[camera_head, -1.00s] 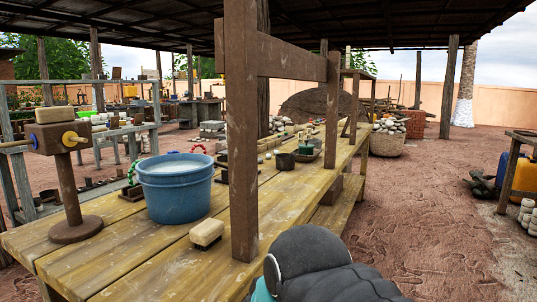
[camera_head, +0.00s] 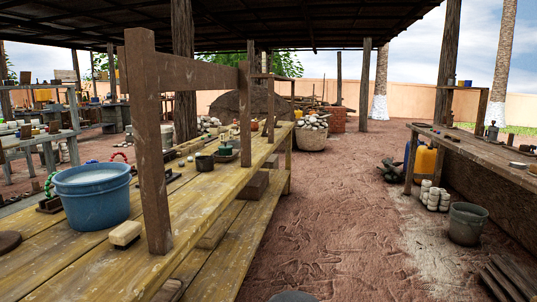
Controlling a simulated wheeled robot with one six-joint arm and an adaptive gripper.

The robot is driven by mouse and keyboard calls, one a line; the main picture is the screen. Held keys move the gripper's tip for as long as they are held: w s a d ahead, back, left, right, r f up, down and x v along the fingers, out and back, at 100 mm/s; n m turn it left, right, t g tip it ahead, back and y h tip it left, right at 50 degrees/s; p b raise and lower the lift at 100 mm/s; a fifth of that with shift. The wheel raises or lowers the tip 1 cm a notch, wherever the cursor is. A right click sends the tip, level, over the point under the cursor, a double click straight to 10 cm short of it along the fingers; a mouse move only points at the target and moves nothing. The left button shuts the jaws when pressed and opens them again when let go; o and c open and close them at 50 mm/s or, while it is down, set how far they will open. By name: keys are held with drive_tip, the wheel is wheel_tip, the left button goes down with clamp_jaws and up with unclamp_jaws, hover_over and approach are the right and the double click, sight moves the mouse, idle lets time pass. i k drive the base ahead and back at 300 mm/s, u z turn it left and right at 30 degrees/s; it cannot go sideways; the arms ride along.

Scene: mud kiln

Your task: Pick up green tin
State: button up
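I cannot pick out a green tin for certain. A small dark pot (camera_head: 205,162) stands on the long wooden table (camera_head: 105,270), and its colour is hard to tell. Just beyond it, a small green thing (camera_head: 225,150) sits on or in a dark dish; it is too small to tell what it is. My gripper is not in view. Only a grey rounded part of my own arm shows at the bottom edge.
A blue bucket (camera_head: 93,196) and a pale block (camera_head: 125,233) are on the table, beside a wooden post frame (camera_head: 147,150). On the right are another wooden table (camera_head: 470,140), a grey bucket (camera_head: 466,223) and yellow cans (camera_head: 426,161). The dirt floor between is clear.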

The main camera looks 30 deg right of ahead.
sight(220, 152)
drive_tip(key=z, duration=1.15)
drive_tip(key=i, duration=2.6)
drive_tip(key=u, duration=2.25)
